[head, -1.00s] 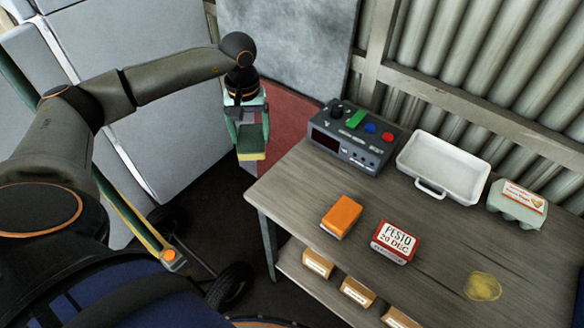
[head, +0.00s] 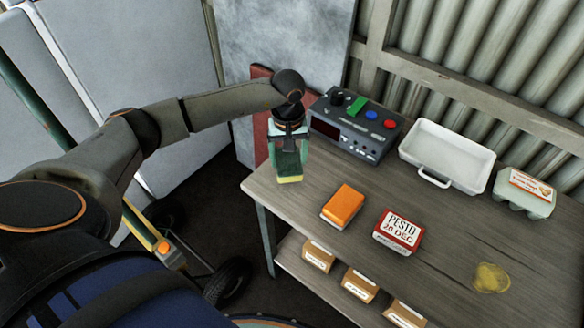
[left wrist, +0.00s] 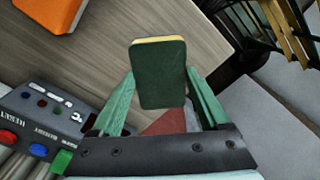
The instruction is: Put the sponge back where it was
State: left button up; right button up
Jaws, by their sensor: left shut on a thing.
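The sponge (head: 290,179), dark green with a yellow layer, is in my left gripper (head: 288,163). In the left wrist view the sponge (left wrist: 158,75) sits between the two green fingers, its broad green face toward the camera and a yellow edge at the top. The gripper points down and appears above the left end of the wooden table (head: 310,190), in front of the grey control box. The gap under the sponge is hard to judge. My right gripper is not in view.
Several small boxes sit on the lower shelf. The left table end is bare.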

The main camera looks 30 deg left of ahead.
aim_at(292, 163)
pick_arm(q)
jog(key=f+b, duration=0.1)
jog(key=f, duration=0.1)
jog(key=d+f+b, duration=0.1)
jog(key=f, duration=0.1)
jog(key=shift+w+f, duration=0.15)
jog(key=shift+f, duration=0.1)
jog(key=o, duration=1.5)
jog(key=shift+c, duration=0.2)
jog(key=shift+r, duration=0.4)
notch_tip(292, 163, up, 12)
jog(key=shift+f+b, duration=0.15)
jog(key=shift+b, duration=0.3)
